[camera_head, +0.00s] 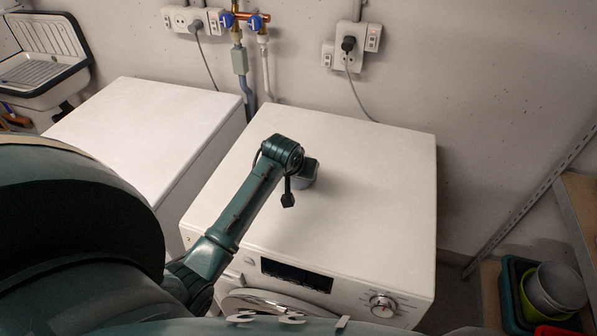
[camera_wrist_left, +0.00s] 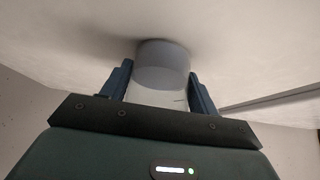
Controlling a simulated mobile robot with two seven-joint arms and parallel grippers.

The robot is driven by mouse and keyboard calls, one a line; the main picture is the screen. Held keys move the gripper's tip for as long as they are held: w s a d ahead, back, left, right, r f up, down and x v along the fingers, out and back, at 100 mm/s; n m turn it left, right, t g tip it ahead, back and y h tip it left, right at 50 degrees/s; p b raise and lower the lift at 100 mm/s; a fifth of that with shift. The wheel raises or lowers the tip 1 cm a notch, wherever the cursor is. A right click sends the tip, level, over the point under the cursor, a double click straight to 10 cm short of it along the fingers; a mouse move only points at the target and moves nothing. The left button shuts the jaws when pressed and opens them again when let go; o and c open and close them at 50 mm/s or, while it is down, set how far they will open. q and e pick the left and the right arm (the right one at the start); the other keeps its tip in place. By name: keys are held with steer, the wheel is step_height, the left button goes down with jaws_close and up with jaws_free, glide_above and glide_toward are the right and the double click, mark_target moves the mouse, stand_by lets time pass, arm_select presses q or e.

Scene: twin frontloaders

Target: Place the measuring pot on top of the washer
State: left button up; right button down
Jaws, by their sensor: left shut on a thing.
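The measuring pot (camera_head: 303,183) is small and grey, over the middle of the white top of the right front-loading machine (camera_head: 370,190). My left gripper is shut on the pot, with its arm reaching in from the lower left and partly hiding it. In the left wrist view, the pot (camera_wrist_left: 162,62) sits between the two dark fingers of my left gripper (camera_wrist_left: 160,72), very close to the white surface. A shadow lies beside it; I cannot tell for sure whether it touches. My right gripper is not in view.
A second white machine (camera_head: 145,130) stands on the left. A sink (camera_head: 45,65) is at the far left. Pipes with blue valves (camera_head: 240,25) and sockets (camera_head: 350,48) are on the back wall. Buckets (camera_head: 553,290) stand at lower right. The machine top around the pot is clear.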

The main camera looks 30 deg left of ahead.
arm_select(q)
steer(key=shift+f, duration=0.15)
steer(key=o, duration=1.1)
steer(key=shift+c, duration=0.2)
steer(key=shift+s+r, duration=0.15)
steer(key=shift+r, duration=0.35)
steer(key=v, duration=1.1)
steer(key=shift+s+d+r, duration=0.1)
steer(key=shift+s, duration=0.05)
